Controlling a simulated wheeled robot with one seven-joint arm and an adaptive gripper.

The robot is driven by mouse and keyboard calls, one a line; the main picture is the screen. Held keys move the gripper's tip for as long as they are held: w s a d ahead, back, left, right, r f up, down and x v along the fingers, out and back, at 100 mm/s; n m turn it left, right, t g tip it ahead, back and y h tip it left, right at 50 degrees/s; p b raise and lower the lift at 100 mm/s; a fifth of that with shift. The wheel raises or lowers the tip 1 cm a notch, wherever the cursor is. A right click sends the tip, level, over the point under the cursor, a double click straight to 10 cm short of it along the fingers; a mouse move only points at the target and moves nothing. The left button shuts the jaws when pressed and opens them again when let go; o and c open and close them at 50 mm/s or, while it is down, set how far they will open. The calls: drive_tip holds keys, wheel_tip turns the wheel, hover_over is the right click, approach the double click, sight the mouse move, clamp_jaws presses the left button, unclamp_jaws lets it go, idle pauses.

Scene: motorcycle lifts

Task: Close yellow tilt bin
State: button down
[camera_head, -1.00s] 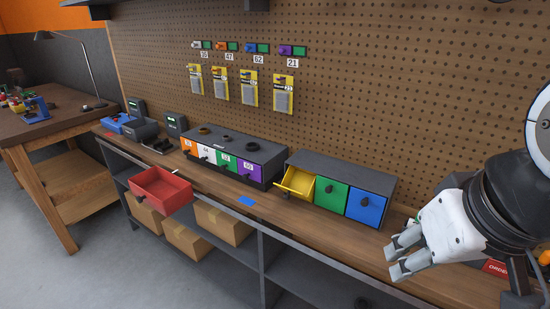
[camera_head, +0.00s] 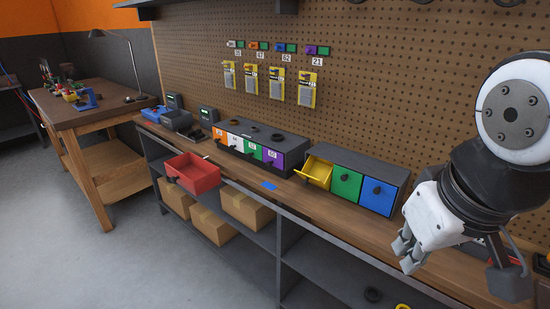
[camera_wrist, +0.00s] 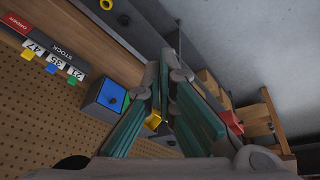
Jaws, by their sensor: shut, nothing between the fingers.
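The yellow tilt bin (camera_head: 317,170) is tipped open at the left end of a dark cabinet (camera_head: 366,165) on the workbench. Next to it in the same cabinet, the green bin (camera_head: 346,187) and the blue bin (camera_head: 378,196) are closed. My gripper (camera_head: 405,256) is to the right of the cabinet, near the bench's front edge, apart from the yellow bin. It is shut and empty. In the wrist view my fingers (camera_wrist: 167,100) point toward the cabinet, and a bit of the yellow bin (camera_wrist: 153,121) shows between them.
A red bin (camera_head: 193,174) sticks out past the bench's front edge at the left. A second cabinet with orange, white, green and purple bins (camera_head: 272,156) stands left of the yellow bin. A blue card (camera_head: 268,186) lies on the bench. Cardboard boxes (camera_head: 246,207) sit below.

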drive_tip(key=w+d+f+n+g+h+b, duration=0.1)
drive_tip(key=w+f+n+h+b, duration=0.35)
drive_tip(key=w, duration=0.75)
drive_tip(key=w+f+n+g+h+b, duration=0.1)
drive_tip(key=w+f+n+h, duration=0.4)
drive_tip(key=w+f+n, duration=0.6)
drive_tip(key=w+a+f+n+t+h+b, duration=0.1)
drive_tip(key=w+a+f+n+t+b, duration=0.1)
drive_tip(key=w+a+f+n+t, duration=0.45)
drive_tip(key=w+a+f+n+t+h+b, duration=0.1)
drive_tip(key=w+a+f+n+t+b, duration=0.2)
drive_tip(key=w+a, duration=0.6)
drive_tip(key=shift+n+t, duration=0.4)
drive_tip(key=shift+t, duration=0.05)
drive_tip(key=x, duration=1.1)
drive_tip(key=shift+w, duration=0.2)
drive_tip(key=shift+p, duration=0.3)
